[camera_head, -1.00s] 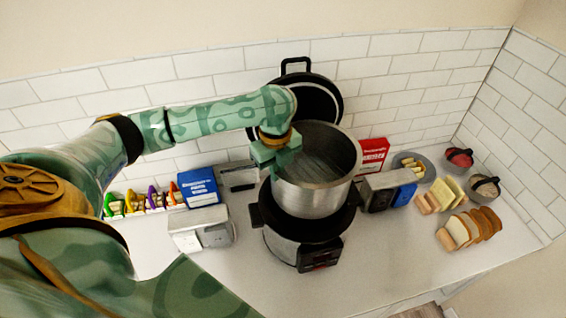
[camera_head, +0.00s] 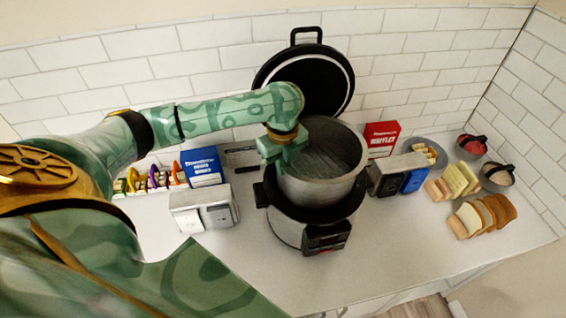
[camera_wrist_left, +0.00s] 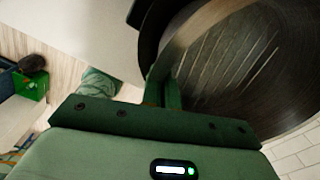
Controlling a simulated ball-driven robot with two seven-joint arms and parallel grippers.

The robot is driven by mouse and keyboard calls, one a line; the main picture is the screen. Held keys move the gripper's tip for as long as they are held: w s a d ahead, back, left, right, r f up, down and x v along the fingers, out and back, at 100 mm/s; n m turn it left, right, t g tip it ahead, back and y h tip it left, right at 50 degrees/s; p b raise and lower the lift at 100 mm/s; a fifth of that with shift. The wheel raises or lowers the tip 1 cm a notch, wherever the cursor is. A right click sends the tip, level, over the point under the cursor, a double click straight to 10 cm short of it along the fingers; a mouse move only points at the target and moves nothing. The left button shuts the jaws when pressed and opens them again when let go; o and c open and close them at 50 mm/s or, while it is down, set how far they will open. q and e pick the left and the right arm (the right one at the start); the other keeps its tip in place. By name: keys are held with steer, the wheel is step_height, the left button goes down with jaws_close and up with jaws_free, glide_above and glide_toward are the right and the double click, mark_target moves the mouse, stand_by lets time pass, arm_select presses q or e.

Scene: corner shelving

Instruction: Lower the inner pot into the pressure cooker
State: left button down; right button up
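The inner pot (camera_head: 312,189) is a brushed-metal cylinder, open at the top and empty. It stands upright over the black and silver pressure cooker (camera_head: 287,226), its lower part inside the cooker's dark rim and most of its wall above. Whether its base touches anything is hidden. My left gripper (camera_head: 284,155) is shut on the pot's wall at the left side of its rim. The left wrist view shows the fingers (camera_wrist_left: 158,86) against that rim, with the pot's ridged inside (camera_wrist_left: 225,60) beyond. My right gripper is not in view.
The cooker's round black lid (camera_head: 280,75) stands open behind the pot. A blue box (camera_head: 203,168) and a toaster (camera_head: 203,210) are to the left. A red box (camera_head: 381,139), another toaster (camera_head: 388,178) and sliced bread (camera_head: 480,216) are to the right. The front counter is clear.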

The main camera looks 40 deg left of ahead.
arm_select(q)
steer(key=shift+f+b, duration=1.6)
steer(key=shift+b, duration=0.5)
steer(key=shift+f+b, duration=0.65)
steer(key=shift+f, duration=2.4)
steer(key=c, duration=2.1)
jaws_free()
steer(key=o, duration=0.5)
steer(key=shift+w+f, duration=0.1)
steer(key=shift+s, duration=0.25)
step_height(320, 180, up, 16)
steer(key=p, duration=0.3)
glide_above(282, 188)
steer(key=shift+s+d+r, duration=0.2)
steer(key=shift+s, duration=0.05)
